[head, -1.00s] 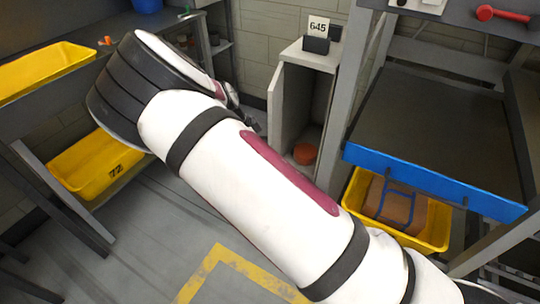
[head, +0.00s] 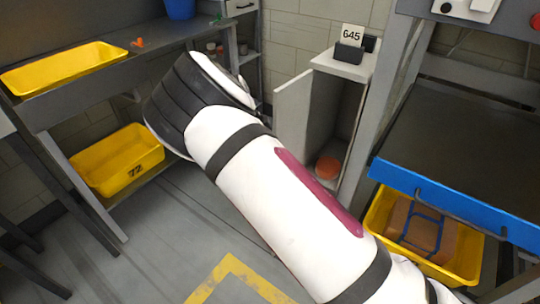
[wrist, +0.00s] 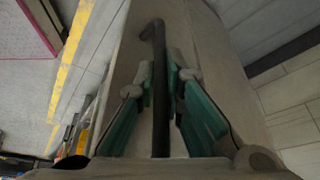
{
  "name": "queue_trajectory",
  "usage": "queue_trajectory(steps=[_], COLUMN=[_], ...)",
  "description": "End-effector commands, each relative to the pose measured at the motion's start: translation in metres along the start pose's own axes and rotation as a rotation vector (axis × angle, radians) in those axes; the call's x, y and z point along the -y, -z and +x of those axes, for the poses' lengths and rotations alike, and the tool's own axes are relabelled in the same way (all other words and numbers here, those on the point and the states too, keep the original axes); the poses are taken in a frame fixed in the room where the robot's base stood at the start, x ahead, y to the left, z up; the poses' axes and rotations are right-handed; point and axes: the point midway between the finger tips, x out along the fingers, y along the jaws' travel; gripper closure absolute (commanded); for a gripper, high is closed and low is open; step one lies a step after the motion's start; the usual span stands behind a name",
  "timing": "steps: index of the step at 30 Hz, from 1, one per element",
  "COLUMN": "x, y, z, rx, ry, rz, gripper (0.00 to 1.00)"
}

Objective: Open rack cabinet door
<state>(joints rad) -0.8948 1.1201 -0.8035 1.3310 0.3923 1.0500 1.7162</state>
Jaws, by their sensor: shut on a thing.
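The small grey rack cabinet (head: 347,75) stands by the back wall in the head view. Its door (head: 293,115) is swung partly open to the left, and the inside shows. In the wrist view the dark bar handle (wrist: 160,110) runs between the green-padded fingers of my gripper (wrist: 161,84), against the pale door face (wrist: 205,45). My gripper is shut on this handle. In the head view my arm hides the gripper and the handle.
An orange round thing (head: 327,168) lies low in the cabinet. A blue-edged conveyor (head: 450,203) and a yellow bin (head: 465,262) stand at right. A workbench with a yellow tray (head: 65,68) and a lower yellow bin (head: 118,160) stands at left. Floor between is clear.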

Motion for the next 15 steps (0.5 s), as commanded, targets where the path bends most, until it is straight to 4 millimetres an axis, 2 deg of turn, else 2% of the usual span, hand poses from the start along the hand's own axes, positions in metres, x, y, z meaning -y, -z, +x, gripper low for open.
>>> queue_trajectory(steps=[4,6,7,8,15], x=[-0.0012,-0.0013,-0.0012,-0.0011,-0.0006], y=[-0.0031,-0.0032,-0.003,-0.0028,-0.0013], z=[0.0002,0.0002,0.0002,0.0002,0.0001], rx=[0.004,0.004,0.004,0.004,0.002], ry=[-0.002,-0.002,-0.002,-0.001,0.0], rz=[-0.003,-0.003,-0.003,-0.003,-0.002], gripper=[1.0,0.79,0.73,0.7,0.7])
